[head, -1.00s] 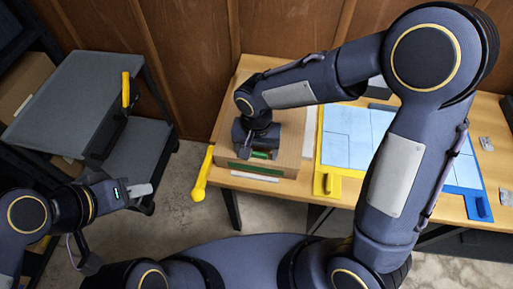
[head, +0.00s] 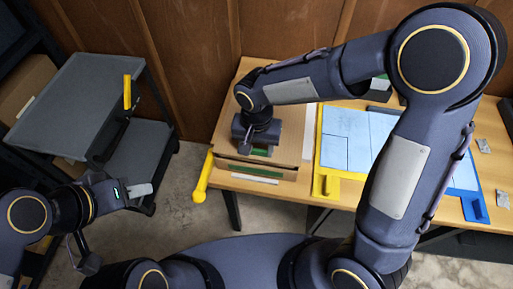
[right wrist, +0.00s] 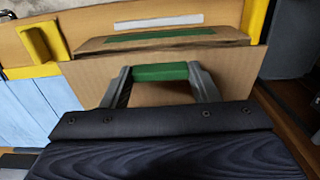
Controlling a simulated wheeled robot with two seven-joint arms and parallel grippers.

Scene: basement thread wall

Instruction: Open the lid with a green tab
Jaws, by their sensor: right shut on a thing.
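A cardboard-brown box (head: 230,172) stands at the left end of the wooden table in the head view. Its lid (right wrist: 88,75) is a flat cardboard panel with a green tab (right wrist: 160,72) at its edge; the tab also shows in the head view (head: 262,152). My right gripper (right wrist: 163,75) is shut on the green tab, one finger at each end of it. The lid's front edge looks slightly raised off the box. The box carries a green strip (right wrist: 160,37). My left gripper (head: 140,190) hangs over the floor at the left, away from the box; its jaw gap is unclear.
A yellow-framed pale blue panel (head: 345,135) lies right of the box. A yellow handle (head: 203,180) sticks out at the table's left front corner. A grey cart (head: 75,95) with a yellow handle stands at the left. Floor between cart and table is clear.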

